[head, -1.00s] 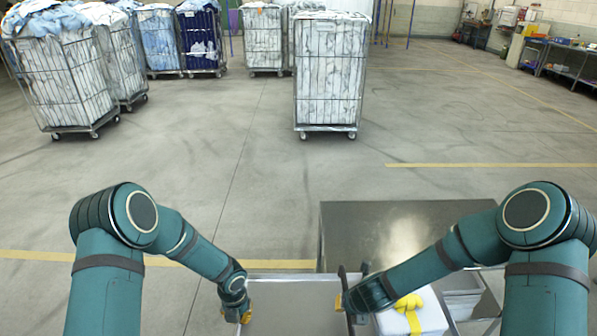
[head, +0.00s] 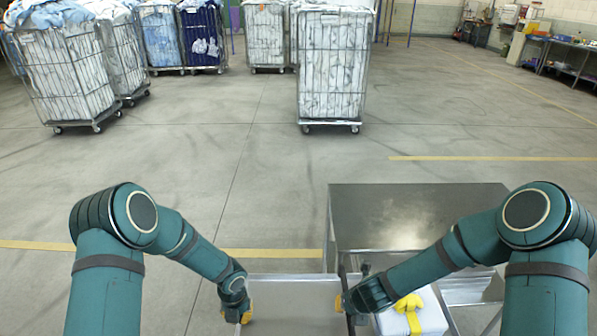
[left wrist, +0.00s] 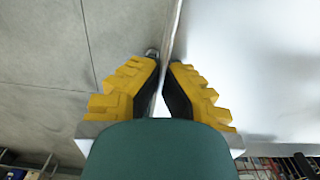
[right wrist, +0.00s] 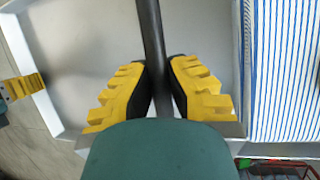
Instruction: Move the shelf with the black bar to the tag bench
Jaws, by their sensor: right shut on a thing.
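The shelf (head: 290,290) is a shallow grey metal tray low in front of me, between my grippers. A dark bar (right wrist: 151,30) crosses it in the right wrist view. My right gripper (head: 343,302) is shut on this bar, with one finger on each side. My left gripper (head: 242,312) has its fingers on both sides of the shelf's thin left rim (left wrist: 170,35), pressed close to it. A bare steel-topped bench (head: 415,212) stands just beyond the shelf, to the right; I see no tag on it.
A white bundle with yellow bands (head: 415,315) lies right of the bar; blue-striped cloth (right wrist: 285,70) shows there in the right wrist view. A linen cage (head: 332,70) stands beyond the bench; several more stand at the back left. The floor ahead and left is clear.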

